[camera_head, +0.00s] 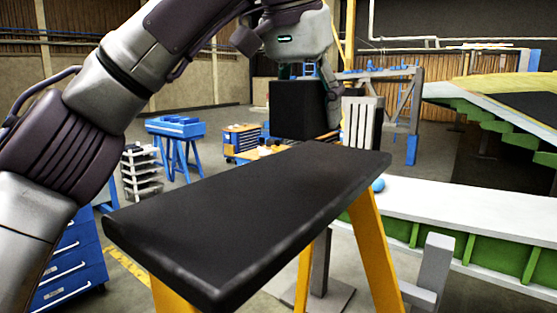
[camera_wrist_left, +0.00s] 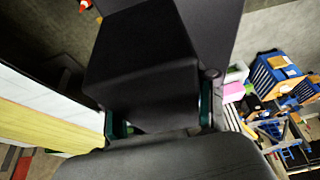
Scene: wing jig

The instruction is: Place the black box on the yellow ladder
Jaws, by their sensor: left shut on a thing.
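The black box (camera_head: 298,108) hangs from my left gripper (camera_head: 305,78), which is shut on it. In the head view the box shows just past the far edge of the ladder's black top (camera_head: 240,215); whether it is over the top or beyond it, I cannot tell. The yellow ladder's leg (camera_head: 372,245) shows below the top, which is bare. In the left wrist view the box (camera_wrist_left: 145,60) sits between the fingers of my left gripper (camera_wrist_left: 160,115), with a dark flat surface behind it, likely the ladder top. My right gripper is not in view.
A long white and green wing jig (camera_head: 470,215) runs along the right. A blue drawer cabinet (camera_head: 72,262) stands at the lower left. A blue stand (camera_head: 175,130), a grey shelf rack (camera_head: 141,172) and an orange-blue cart (camera_head: 241,140) stand farther back.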

